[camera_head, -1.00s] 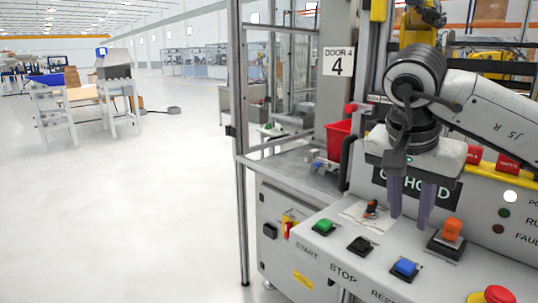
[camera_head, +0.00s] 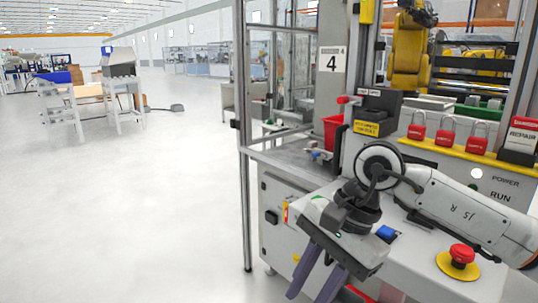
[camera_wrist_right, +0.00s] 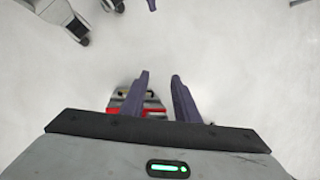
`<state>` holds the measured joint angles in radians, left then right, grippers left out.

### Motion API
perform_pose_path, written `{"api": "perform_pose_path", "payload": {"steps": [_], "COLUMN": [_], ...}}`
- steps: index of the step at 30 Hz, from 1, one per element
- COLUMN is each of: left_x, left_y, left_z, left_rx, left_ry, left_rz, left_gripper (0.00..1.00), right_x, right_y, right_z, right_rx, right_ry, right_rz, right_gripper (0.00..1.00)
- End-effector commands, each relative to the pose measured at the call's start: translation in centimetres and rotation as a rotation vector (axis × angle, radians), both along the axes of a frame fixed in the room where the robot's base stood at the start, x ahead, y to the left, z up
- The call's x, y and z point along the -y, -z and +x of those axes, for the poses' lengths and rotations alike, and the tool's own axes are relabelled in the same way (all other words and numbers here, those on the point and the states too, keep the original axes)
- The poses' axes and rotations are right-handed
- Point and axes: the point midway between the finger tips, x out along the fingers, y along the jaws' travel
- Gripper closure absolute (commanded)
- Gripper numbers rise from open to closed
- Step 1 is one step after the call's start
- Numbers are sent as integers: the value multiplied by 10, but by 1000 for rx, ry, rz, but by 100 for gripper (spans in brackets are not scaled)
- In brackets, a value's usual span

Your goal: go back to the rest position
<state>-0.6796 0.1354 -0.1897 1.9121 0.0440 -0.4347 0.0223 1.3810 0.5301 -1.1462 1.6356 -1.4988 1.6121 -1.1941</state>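My right gripper (camera_head: 308,288) is at the bottom of the head view, in front of the control panel. Its two purple fingers point down and left, with an empty gap between them. In the right wrist view the same gripper (camera_wrist_right: 160,76) is open, with pale floor and a small red and grey object below it. My right arm reaches in from the right, across the panel's front part. It hides part of the panel's buttons. My left gripper does not show in the head view.
The blue button (camera_head: 386,232) and the red emergency stop (camera_head: 461,255) show on the panel. Several red padlocks (camera_head: 447,132) hang above a yellow strip. A metal frame post (camera_head: 243,160) stands left of the panel. Open floor (camera_head: 120,220) lies on the left.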

Motion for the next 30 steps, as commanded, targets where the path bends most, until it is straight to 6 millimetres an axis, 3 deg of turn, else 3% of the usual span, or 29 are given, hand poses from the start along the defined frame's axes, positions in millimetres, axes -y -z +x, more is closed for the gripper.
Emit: {"api": "perform_pose_path", "payload": {"steps": [1,3,6,10,14,17,20,22,23,26,30], "left_x": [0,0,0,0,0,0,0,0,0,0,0], "left_y": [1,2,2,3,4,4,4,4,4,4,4], "left_z": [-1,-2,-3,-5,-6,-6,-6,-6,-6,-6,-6], "left_rx": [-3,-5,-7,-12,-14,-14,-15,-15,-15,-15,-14], "left_ry": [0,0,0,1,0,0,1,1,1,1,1], "left_rz": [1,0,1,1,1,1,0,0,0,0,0], "left_gripper": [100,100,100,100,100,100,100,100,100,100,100], "right_x": [-29,-72,-121,-156,-155,-134,-99,-69,-56,-17,31], "right_y": [13,16,2,-31,-53,-48,-16,23,42,108,200], "right_z": [-20,-47,-77,-88,-66,-33,0,17,21,22,-7], "right_rx": [-94,-254,-515,-897,-1316,-1655,-2001,-2244,2339,2076,1740], "right_ry": [16,74,197,410,678,915,1174,1370,-1451,-1350,-1203], "right_rz": [113,303,563,863,1114,1276,1407,1483,-1510,-1247,-961], "right_gripper": [72,72,72,72,72,72,72,72,72,72,72]}}
